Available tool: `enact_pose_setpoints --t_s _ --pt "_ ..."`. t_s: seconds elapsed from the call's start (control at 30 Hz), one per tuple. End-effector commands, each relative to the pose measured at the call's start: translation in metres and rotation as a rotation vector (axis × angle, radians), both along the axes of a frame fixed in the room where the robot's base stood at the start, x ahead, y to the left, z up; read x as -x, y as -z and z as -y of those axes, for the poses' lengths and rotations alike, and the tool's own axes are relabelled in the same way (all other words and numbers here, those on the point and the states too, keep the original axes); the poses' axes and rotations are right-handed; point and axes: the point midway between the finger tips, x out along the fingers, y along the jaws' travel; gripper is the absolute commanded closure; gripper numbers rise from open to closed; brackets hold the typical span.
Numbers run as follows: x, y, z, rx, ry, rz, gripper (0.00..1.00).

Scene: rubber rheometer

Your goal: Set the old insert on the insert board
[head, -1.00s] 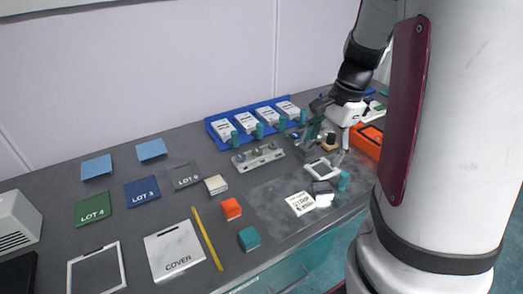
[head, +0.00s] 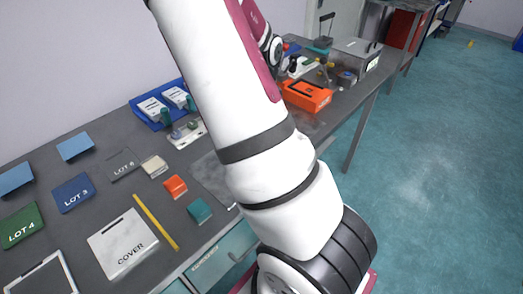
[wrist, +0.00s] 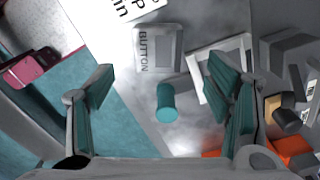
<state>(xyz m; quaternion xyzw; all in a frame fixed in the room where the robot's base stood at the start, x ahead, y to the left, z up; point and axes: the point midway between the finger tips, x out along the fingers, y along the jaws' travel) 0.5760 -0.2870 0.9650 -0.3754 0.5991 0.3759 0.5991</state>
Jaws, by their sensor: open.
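My gripper (wrist: 158,68) is open and empty in the wrist view, its teal-padded fingers wide apart above the bench. A short teal cylinder (wrist: 166,102) shows between the fingers, apart from both; I cannot tell whether it is the old insert. A light block marked BUTTON (wrist: 157,48) lies beyond it, and a white square frame (wrist: 203,87) is beside it to the right. In the head view my arm hides the gripper and this spot. A pale board with small knobs (head: 183,141), possibly the insert board, is partly hidden by my arm.
An orange box (head: 307,95) stands on the bench right of my arm. A blue tray (head: 150,123) with white cards is at the back. Orange (head: 175,186) and teal (head: 199,210) blocks lie near the COVER plate (head: 123,243). Open floor is on the right.

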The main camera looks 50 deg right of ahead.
Motion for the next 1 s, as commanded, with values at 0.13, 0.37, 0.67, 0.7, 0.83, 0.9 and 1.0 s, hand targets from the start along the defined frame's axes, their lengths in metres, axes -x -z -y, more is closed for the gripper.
enact_pose_setpoints --t_s 0.13,0.37,0.67,0.7,0.83,0.9,1.0 --pt "0.001 0.008 0.0 0.0 0.0 -0.001 0.28" --pt "0.002 0.04 -0.004 0.0 0.001 -0.003 0.28" --pt "0.001 0.056 -0.004 0.001 -0.002 0.002 0.28" --pt "0.001 0.056 -0.004 0.001 -0.002 0.002 0.28" --pt "0.001 0.056 -0.004 0.001 -0.002 0.002 0.39" --pt "0.001 0.056 -0.004 0.001 -0.002 0.002 0.55" --pt "0.001 0.056 -0.004 0.001 -0.002 0.002 0.77"
